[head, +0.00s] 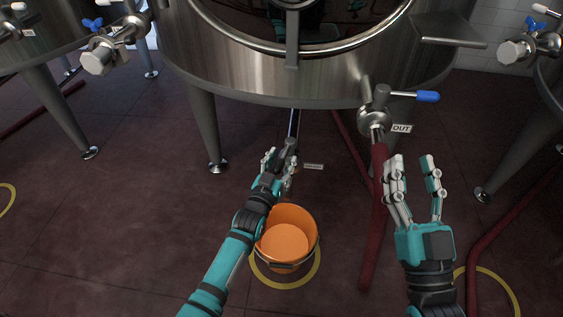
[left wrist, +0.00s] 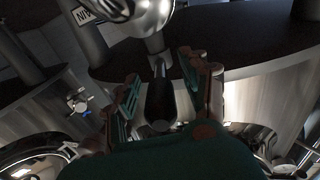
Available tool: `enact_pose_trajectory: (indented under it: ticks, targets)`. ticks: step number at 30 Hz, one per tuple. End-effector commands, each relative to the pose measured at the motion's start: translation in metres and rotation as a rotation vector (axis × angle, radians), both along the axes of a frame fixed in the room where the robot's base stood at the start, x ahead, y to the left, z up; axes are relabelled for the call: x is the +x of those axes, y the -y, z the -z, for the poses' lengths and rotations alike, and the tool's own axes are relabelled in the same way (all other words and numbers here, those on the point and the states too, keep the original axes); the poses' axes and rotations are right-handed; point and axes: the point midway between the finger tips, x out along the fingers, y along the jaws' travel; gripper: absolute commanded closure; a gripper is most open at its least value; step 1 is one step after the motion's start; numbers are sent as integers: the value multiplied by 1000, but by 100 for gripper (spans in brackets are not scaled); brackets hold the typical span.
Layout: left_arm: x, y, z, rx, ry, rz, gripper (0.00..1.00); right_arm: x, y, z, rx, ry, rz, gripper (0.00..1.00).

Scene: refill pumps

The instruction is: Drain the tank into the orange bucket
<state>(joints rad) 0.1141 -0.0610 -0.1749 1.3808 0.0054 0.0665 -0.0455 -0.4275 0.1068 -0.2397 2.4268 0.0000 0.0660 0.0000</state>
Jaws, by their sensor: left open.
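The steel tank (head: 330,85) stands on legs at the top centre. Under it a drain pipe (head: 293,125) comes down, with a small label (head: 314,166) beside it. The orange bucket (head: 287,238) stands upright on the floor below, and I see no liquid in it. My left gripper (head: 280,160) is at the drain's lower end. In the left wrist view its open fingers (left wrist: 160,80) lie on both sides of a dark valve handle (left wrist: 161,105), below a shiny valve body (left wrist: 150,22); contact cannot be told. My right gripper (head: 415,175) is open and empty, right of the bucket.
An outlet valve with a blue handle (head: 427,96) and an OUT label (head: 401,128) is on the tank's right. A red hose (head: 375,220) hangs from it to the floor. A yellow ring (head: 314,273) surrounds the bucket. Other tanks stand at both sides.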

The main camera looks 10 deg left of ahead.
Motion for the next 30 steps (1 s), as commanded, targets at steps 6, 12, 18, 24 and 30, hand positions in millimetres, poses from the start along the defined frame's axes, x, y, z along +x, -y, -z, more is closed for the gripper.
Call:
enact_pose_trajectory:
  ticks: [6, 12, 18, 24, 30]
  targets:
    - [0, 0, 0, 0, 0, 0, 54, 0, 0, -1, 1, 2, 0, 60]
    - [0, 0, 0, 0, 0, 0, 80, 0, 0, 0, 0, 1, 0, 60]
    - [0, 0, 0, 0, 0, 0, 100, 0, 0, 0, 0, 0, 0, 60]
    - [0, 0, 0, 0, 0, 0, 100, 0, 0, 0, 1, 0, 0, 60]
    - [-1, -4, 0, 2, 0, 0, 100, 1, 0, 1, -1, -9, -1, 60]
